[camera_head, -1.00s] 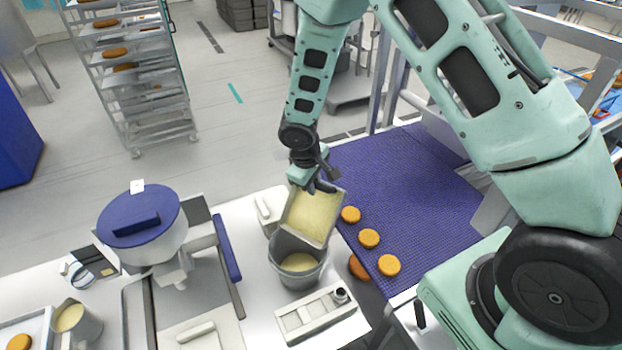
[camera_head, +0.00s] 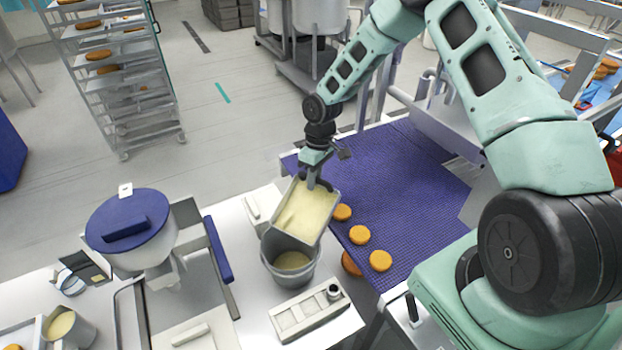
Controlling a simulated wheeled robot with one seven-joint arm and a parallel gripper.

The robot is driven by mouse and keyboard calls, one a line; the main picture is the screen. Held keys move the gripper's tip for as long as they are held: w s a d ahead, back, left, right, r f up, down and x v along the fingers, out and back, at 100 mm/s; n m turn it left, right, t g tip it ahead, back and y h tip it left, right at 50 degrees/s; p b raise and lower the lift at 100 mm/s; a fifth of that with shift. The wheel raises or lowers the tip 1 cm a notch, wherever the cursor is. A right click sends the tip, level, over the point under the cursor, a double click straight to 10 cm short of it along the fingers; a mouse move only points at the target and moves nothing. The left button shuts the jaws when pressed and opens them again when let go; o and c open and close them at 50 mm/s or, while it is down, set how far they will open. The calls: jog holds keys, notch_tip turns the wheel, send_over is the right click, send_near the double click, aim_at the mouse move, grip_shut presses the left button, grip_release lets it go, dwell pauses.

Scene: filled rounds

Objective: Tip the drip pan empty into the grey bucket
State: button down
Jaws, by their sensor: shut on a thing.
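The drip pan (camera_head: 296,234) is a grey rectangular pan with a pale yellow layer across its inside. It is tilted, with its lower edge at the rim of the grey bucket. The grey bucket (camera_head: 291,278) stands upright on the white table and has pale yellow filling inside. My gripper (camera_head: 318,182) is shut on the pan's upper edge and holds it above and behind the bucket. The fingertips are partly hidden at the pan's edge.
A purple conveyor belt (camera_head: 420,195) with several orange-brown rounds (camera_head: 359,235) runs right of the bucket. A grey-white control box (camera_head: 305,312) sits in front of it. A machine with a blue-lidded hopper (camera_head: 130,218) stands to the left. A rack (camera_head: 115,85) stands behind.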

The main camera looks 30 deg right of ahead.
jog(key=shift+w+d+f+g+y, duration=0.4)
jog(key=shift+d+f+y, duration=0.25)
jog(key=shift+y, duration=0.25)
jog(key=shift+w+d+f+y+b, duration=0.15)
jog(key=shift+d+f+y+b, duration=0.1)
jog(key=shift+y+b, duration=0.15)
jog(key=shift+w+d+f+g+y+b, duration=0.2)
jog(key=shift+d+f+g+y+b, duration=0.1)
jog(key=shift+g+y+b, duration=0.35)
jog(key=shift+r, duration=0.1)
jog(key=shift+d, duration=0.1)
